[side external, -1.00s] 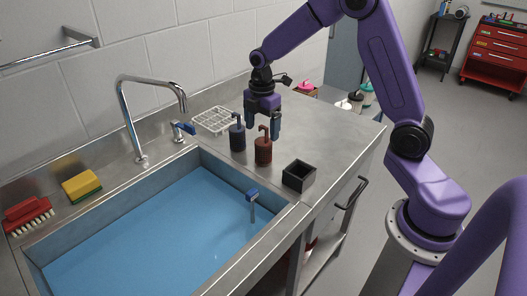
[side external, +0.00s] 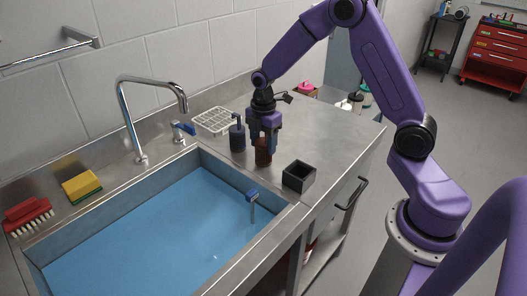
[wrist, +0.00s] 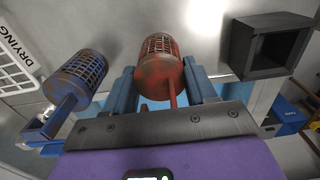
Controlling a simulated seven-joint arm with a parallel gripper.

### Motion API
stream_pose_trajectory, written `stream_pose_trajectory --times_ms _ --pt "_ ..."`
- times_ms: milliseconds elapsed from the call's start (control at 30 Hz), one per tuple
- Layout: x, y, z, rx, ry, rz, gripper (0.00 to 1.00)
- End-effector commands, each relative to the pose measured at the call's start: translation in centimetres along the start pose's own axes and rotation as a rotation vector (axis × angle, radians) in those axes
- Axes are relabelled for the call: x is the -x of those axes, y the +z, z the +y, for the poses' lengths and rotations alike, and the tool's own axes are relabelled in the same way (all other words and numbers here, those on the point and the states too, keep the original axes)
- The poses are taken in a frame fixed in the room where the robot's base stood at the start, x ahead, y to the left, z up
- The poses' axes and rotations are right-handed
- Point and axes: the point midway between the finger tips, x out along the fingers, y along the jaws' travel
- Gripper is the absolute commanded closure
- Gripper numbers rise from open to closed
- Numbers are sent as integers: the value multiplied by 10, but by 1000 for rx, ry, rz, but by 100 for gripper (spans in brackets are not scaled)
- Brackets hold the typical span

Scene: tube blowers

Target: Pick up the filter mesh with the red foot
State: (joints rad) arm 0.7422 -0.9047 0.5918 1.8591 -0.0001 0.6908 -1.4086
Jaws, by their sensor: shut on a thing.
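The red-brown filter mesh (side external: 263,157) stands on the steel counter beside the sink. In the wrist view it shows as a rusty red cylinder (wrist: 160,76) with a mesh grid and a thin red stem. My gripper (side external: 264,146) is shut on it, one blue finger on each side, in the wrist view too (wrist: 163,85). The fingers hide part of it in the side view. A dark blue filter mesh (side external: 237,140) of like shape stands just left of it, also in the wrist view (wrist: 75,78).
A black open square holder (side external: 299,176) sits to the right near the counter's front edge. A white drying rack (side external: 213,120) lies behind. The water-filled sink (side external: 150,235) is at front left, with a tap (side external: 130,110), a yellow sponge (side external: 82,186) and a red brush (side external: 27,214).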

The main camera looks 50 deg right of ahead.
Motion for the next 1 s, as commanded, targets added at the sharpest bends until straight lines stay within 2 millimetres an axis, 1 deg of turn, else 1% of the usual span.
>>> stream_pose_trajectory --times_ms 267,433,533,667,867,900,1000 --pt "4 0 0 0 1 0 73" --pt "18 0 1 0 3 1 73" --pt "34 0 1 0 5 1 73" --pt "51 -1 -16 1 4 1 73" --pt "86 -3 -44 2 7 1 73" --pt "93 -3 -51 2 6 1 73" --pt "101 -5 -72 1 3 1 73"
